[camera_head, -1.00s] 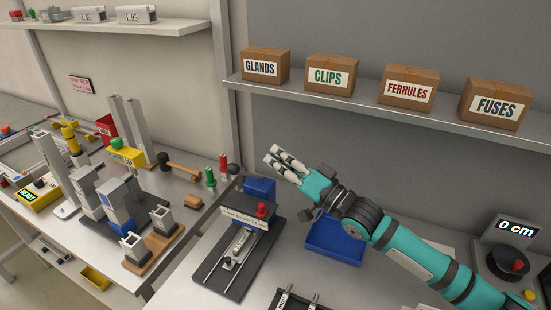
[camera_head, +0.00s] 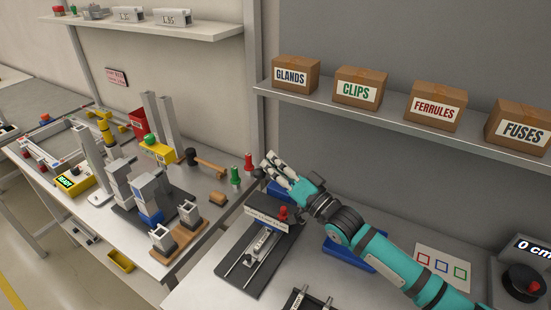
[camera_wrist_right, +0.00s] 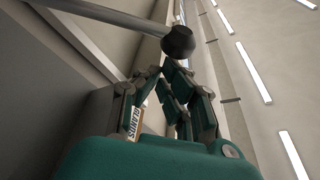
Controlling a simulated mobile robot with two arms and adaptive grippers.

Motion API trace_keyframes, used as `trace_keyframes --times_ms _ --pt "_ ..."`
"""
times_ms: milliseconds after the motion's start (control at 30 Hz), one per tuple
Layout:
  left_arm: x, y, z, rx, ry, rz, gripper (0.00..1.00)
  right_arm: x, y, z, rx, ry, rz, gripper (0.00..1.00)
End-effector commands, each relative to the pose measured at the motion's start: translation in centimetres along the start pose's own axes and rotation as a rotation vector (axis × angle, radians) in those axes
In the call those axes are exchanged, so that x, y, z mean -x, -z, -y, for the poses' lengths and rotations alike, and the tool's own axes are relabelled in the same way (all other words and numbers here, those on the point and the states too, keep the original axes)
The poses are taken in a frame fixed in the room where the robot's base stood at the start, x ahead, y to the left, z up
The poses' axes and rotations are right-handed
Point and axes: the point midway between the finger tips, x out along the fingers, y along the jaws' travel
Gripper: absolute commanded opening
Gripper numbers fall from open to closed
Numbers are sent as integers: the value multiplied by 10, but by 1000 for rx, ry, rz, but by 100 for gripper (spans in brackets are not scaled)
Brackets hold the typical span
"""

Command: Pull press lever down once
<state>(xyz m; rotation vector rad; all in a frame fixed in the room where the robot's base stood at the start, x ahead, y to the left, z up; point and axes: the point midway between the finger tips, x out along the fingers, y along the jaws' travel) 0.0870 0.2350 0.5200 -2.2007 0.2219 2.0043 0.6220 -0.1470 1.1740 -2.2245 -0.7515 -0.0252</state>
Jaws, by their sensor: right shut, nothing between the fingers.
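My right gripper (camera_head: 270,167) is in the head view, above the back of the right bench, its fingers pointing up and left. It is shut and empty. In the right wrist view the fingers (camera_wrist_right: 178,75) lie just below a black knob (camera_wrist_right: 178,42) on the end of a grey rod (camera_wrist_right: 100,12). I cannot tell whether they touch it. This looks like the press lever, but I cannot pick it out in the head view. A grey press-like stand with a blue part (camera_head: 149,203) is on the left bench. My left gripper is not in view.
A black slide fixture (camera_head: 238,268) with a red knob lies below the gripper. A blue tray (camera_head: 350,252) is partly behind my arm. Green and red posts, a mallet (camera_head: 208,168) and several stands are to the left. A shelf with labelled boxes (camera_head: 361,86) is above right.

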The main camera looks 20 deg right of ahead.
Motion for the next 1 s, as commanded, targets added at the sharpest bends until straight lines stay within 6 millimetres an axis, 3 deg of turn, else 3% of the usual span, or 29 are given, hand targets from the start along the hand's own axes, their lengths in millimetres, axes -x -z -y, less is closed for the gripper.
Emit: trace_keyframes --times_ms 567,1000 --pt "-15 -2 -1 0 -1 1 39 6 -16 0 81 27 2 0" --pt "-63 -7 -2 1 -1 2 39 24 -68 -3 370 129 2 0"
